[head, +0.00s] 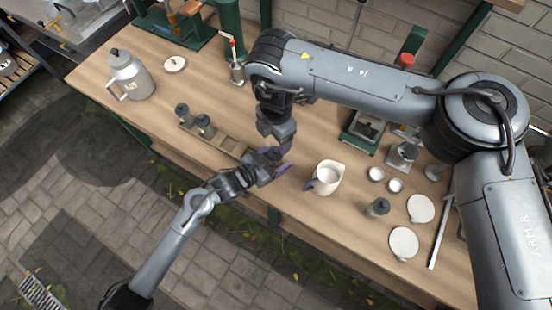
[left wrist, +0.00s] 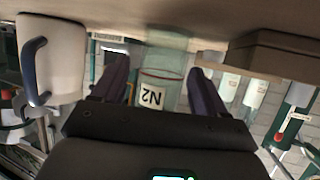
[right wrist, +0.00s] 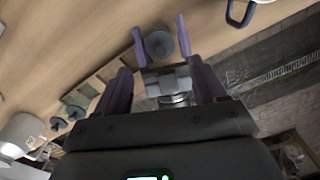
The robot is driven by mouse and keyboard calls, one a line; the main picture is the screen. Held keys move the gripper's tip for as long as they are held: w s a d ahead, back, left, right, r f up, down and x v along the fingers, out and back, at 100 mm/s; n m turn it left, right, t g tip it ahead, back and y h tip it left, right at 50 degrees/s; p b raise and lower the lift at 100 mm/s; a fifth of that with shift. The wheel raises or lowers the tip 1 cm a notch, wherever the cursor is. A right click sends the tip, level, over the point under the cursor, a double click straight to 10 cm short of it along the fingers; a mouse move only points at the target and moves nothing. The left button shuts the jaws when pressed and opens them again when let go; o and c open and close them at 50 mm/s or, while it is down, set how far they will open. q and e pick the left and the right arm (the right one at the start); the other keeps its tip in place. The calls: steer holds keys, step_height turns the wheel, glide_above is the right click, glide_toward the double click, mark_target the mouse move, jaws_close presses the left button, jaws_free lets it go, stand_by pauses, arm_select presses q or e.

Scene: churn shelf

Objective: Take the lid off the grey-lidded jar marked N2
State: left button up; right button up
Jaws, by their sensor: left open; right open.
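The jar marked N2 (left wrist: 152,97) is clear, with a white label that shows upside down in the left wrist view. It stands between the open fingers of my left gripper (left wrist: 158,85), with a gap visible on each side. Its round grey lid (right wrist: 160,45) shows from above in the right wrist view, between the purple fingers of my left gripper. My right gripper (right wrist: 163,88) is open and empty above, with the lid in line beyond its fingertips. In the head view my right gripper (head: 276,143) and left gripper hide the jar.
A wooden rack (head: 225,145) holds two other grey-lidded jars (head: 205,124) at its left end. A cream jug (head: 328,180) stands close on the right. Another grey-lidded jar (head: 377,208) and white discs (head: 420,208) lie further right. The bench's front edge runs close by.

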mark_target(277, 149)
arm_select(q)
jaws_close()
arm_select(e)
steer(key=shift+o, duration=0.8)
step_height(277, 149, up, 4)
steer(key=n, duration=0.3)
steer(key=shift+w+d, duration=0.1)
steer(key=shift+w, duration=0.05)
steer(key=shift+n, duration=0.3)
step_height(277, 149, down, 12)
steer(key=shift+r, duration=0.1)
steer(key=c, duration=1.3)
steer(key=shift+o, duration=0.2)
